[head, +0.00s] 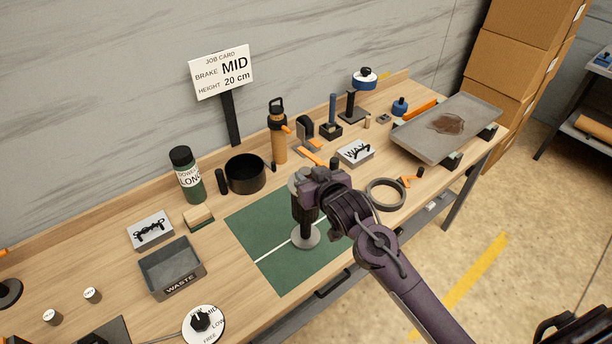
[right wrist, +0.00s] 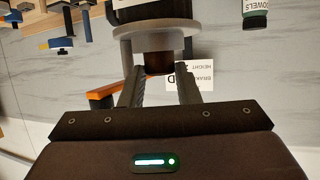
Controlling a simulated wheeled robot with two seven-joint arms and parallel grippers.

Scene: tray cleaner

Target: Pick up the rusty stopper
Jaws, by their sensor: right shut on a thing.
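My right gripper (head: 318,178) is over the green mat (head: 262,236) in the middle of the bench. In the right wrist view its two fingers (right wrist: 160,76) are closed around a short brown, rusty-looking stopper (right wrist: 158,62). A pale grey disc (right wrist: 155,32) adjoins the stopper, with a dark body beyond it. In the head view, a dark upright column (head: 305,213) on a round grey base (head: 306,237) stands under the gripper. The gripper hides most of the stopper there, and whether it is apart from the column cannot be told. My left gripper is not in view.
A ring (head: 386,194) and a wax box (head: 356,152) are to the right. A stained tray (head: 470,112) is at the far right. The mat's left part is clear.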

